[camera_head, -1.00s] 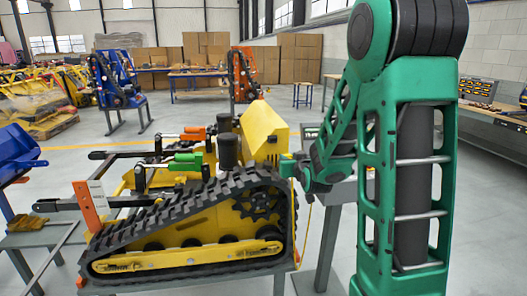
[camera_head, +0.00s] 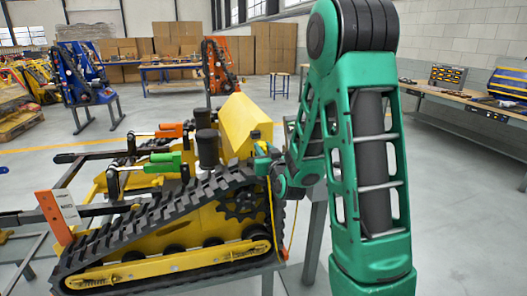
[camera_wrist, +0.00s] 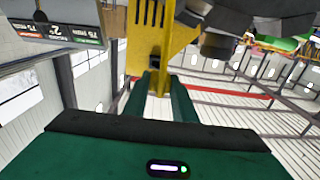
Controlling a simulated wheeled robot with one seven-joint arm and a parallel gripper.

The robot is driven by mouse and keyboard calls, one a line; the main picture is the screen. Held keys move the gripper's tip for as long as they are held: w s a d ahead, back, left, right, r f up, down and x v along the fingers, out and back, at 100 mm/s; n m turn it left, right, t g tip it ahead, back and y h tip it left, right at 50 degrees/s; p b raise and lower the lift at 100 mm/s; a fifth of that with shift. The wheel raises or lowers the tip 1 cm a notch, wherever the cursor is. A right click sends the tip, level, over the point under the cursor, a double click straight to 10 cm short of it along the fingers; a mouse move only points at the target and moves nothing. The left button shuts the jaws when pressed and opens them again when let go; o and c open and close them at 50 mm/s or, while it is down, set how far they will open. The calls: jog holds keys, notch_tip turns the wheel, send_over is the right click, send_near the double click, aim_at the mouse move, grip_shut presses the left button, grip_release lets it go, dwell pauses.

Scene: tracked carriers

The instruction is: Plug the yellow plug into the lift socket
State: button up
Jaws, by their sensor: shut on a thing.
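The yellow tracked carrier (camera_head: 172,252) stands on a grey stand with its rear end next to my gripper (camera_head: 265,155). In the wrist view the two green fingers of my gripper (camera_wrist: 160,87) are close together, with a narrow strip of yellow between their tips. I take this strip to be the yellow plug, mostly hidden by the fingers. A thin yellow cable (camera_head: 271,205) hangs below my gripper. Just beyond the fingertips is a yellow bracket (camera_wrist: 165,35) with a small dark opening (camera_wrist: 157,62), which may be the lift socket. I cannot tell whether the plug is in it.
A dark rounded part (camera_wrist: 222,42) of the machine is close to the right of my fingertips. A workbench (camera_head: 465,112) runs along the right wall. Blue (camera_head: 85,75) and orange (camera_head: 217,65) machines stand behind. The floor to the right is clear.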

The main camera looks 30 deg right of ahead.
aim_at(260, 143)
jog(key=shift+x, duration=2.25)
jog(key=shift+w+d, duration=0.25)
jog(key=shift+d, duration=0.05)
jog(key=shift+x, duration=1.25)
dwell(1.0)
jog(key=o, duration=1.2)
jog(key=shift+d, duration=0.1)
jog(key=shift+c, duration=0.2)
jog(key=shift+s, duration=0.1)
jog(key=v, duration=0.9)
jog(key=shift+s, duration=0.15)
jog(key=shift+s+a, duration=0.4)
jog(key=shift+s, duration=0.1)
